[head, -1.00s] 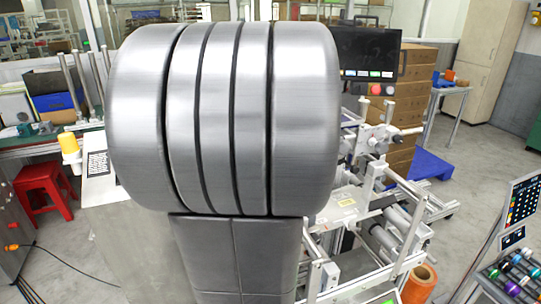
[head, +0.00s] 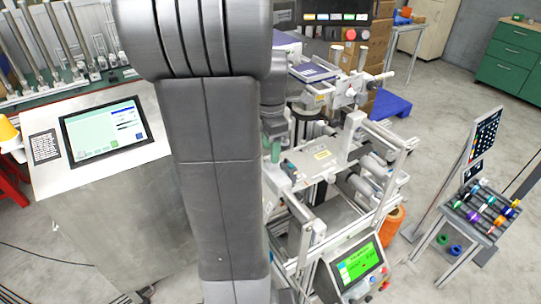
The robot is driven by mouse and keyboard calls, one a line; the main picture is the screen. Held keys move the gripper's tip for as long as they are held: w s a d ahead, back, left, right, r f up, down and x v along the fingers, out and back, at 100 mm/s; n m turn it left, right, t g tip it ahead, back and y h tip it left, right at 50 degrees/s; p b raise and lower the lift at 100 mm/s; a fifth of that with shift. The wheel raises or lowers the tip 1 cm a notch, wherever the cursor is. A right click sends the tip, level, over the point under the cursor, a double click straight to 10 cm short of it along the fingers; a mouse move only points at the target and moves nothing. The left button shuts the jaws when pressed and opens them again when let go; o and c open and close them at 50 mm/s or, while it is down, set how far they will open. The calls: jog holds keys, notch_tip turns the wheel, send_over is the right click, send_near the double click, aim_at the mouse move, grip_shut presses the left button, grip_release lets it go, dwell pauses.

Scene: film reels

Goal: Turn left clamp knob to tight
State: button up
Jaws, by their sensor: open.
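A machine with a white-grey frame (head: 358,165) stands right of centre in the head view. Beside its light flat plate (head: 318,158), a small green part (head: 272,148) shows at the left edge. It is partly covered by my arm, and I cannot tell whether it is the left clamp knob or which way it is turned. My dark arm fills the middle of the view, and a narrower link of it reaches down just above the green part. My gripper's fingers cannot be made out; they are hidden behind the arm.
A control panel (head: 357,263) with a green screen sits at the machine's front. A touchscreen console (head: 105,130) stands at left. A small rack of coloured rolls (head: 482,212) and an orange spool (head: 392,226) are at right. Open floor lies between the machine and the rack.

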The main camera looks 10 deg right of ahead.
jog(key=shift+f, duration=1.9)
jog(key=c, duration=1)
